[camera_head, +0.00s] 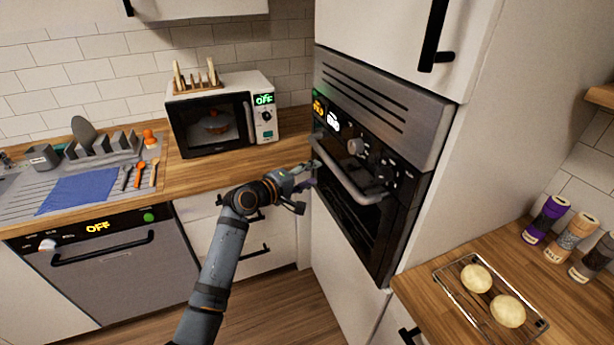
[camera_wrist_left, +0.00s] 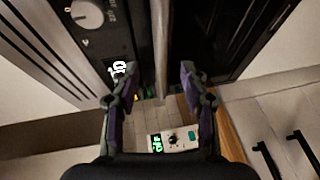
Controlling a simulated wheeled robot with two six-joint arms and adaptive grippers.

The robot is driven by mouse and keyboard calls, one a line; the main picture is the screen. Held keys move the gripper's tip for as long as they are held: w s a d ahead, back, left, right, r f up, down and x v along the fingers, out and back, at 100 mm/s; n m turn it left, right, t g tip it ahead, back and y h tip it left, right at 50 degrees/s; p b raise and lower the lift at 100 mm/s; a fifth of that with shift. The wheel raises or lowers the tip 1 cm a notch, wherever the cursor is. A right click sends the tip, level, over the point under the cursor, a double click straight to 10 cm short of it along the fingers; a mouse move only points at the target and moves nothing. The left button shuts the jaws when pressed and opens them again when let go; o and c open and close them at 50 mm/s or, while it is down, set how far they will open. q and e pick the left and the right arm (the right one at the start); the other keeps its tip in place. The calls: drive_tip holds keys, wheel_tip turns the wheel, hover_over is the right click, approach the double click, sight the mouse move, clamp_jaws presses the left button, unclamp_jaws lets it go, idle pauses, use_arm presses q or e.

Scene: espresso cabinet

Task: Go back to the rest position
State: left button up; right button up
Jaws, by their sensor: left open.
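My left gripper (camera_head: 306,185) is open, at the left end of the built-in oven's handle. In the left wrist view its two fingers (camera_wrist_left: 158,76) stand apart, and the oven handle (camera_wrist_left: 160,40) runs up the picture between them. I cannot tell whether a finger touches the handle. In the head view the handle (camera_head: 345,170) is a pale bar below the control panel (camera_head: 365,150). The oven door (camera_head: 350,222) looks shut or nearly so. My right gripper is in neither view.
A microwave (camera_head: 213,133) reading OFF stands on the wooden counter at the back. A dishwasher (camera_head: 100,270) also reads OFF. At the lower right, a wire rack (camera_head: 452,278) with two round pale pieces lies near spice jars (camera_head: 572,230). The floor below my left arm is clear.

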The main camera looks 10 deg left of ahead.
use_arm(q)
drive_tip(key=shift+s+a+r, duration=0.15)
drive_tip(key=shift+s+a, duration=0.2)
drive_tip(key=shift+s, duration=0.25)
